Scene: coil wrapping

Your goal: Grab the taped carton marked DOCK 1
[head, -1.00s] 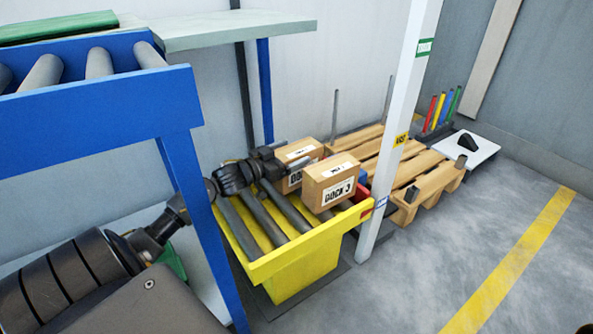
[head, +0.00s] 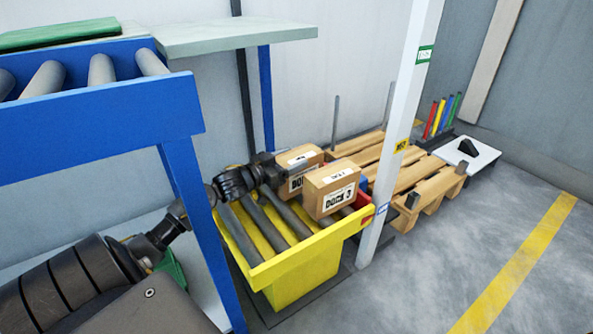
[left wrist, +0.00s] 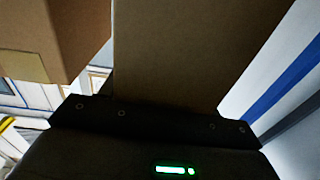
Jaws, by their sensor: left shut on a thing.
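Two taped cartons stand side by side on the yellow roller stand. The nearer carton (head: 330,188) carries a label that reads DOCK 3. The farther carton (head: 303,158) has a label that starts with DO; its number is hidden behind the nearer carton. My left gripper (head: 271,168) reaches in from the left and is shut on the farther carton at its left side. In the left wrist view this carton (left wrist: 180,50) fills the middle, right against the gripper (left wrist: 155,115), and the other carton (left wrist: 60,30) shows at upper left. My right gripper is not in view.
The yellow roller stand (head: 258,272) has bare rollers in front of the cartons. A blue-framed conveyor (head: 90,118) stands at left, close to my arm. A white post (head: 398,130) rises right of the stand. Wooden pallets (head: 430,185) lie behind it. The floor at right is clear.

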